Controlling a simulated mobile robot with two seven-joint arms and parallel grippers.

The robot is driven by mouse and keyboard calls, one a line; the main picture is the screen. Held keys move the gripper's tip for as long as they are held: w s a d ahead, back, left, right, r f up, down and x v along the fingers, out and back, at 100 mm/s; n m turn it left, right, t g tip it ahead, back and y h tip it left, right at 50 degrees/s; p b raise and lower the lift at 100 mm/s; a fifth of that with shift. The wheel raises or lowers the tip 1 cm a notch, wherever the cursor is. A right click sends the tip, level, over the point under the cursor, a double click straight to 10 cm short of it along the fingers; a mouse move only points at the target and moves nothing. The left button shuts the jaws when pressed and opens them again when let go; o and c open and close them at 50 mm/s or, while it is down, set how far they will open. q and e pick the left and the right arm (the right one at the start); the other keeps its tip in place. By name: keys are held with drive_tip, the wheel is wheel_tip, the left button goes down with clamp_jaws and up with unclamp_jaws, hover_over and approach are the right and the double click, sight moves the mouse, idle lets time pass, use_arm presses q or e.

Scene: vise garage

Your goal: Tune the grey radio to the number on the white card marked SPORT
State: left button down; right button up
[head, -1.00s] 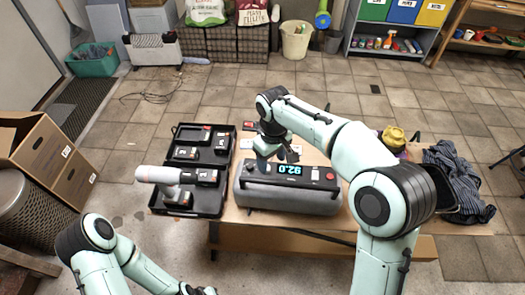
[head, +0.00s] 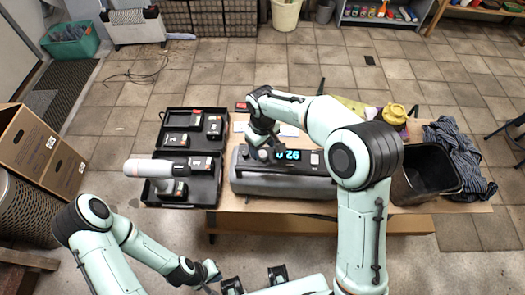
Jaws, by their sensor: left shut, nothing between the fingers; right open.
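The grey radio (head: 285,185) lies on the wooden table, its blue-lit display (head: 292,155) facing up. The digits look upside down and partly covered, seeming to be 92.0. My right gripper (head: 266,154) is open at the radio's left top, just left of the display; it hides that part, and I cannot tell whether it touches a knob. A white card (head: 289,130) lies behind the radio, partly hidden by my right arm; no writing is legible, so I cannot tell whether it is marked SPORT. My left gripper (head: 213,272) is shut and empty, low in front of the table.
A black tool case (head: 150,196) with a drill lies open left of the radio. A black bin (head: 402,190), a striped cloth (head: 452,160) and a yellow-topped item (head: 394,114) are on the right. Cardboard boxes (head: 35,150) stand at far left.

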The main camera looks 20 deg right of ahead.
sight(263, 155)
drive_tip(key=shift+f, duration=1.4)
drive_tip(key=c, duration=1)
drive_tip(key=shift+c, duration=0.2)
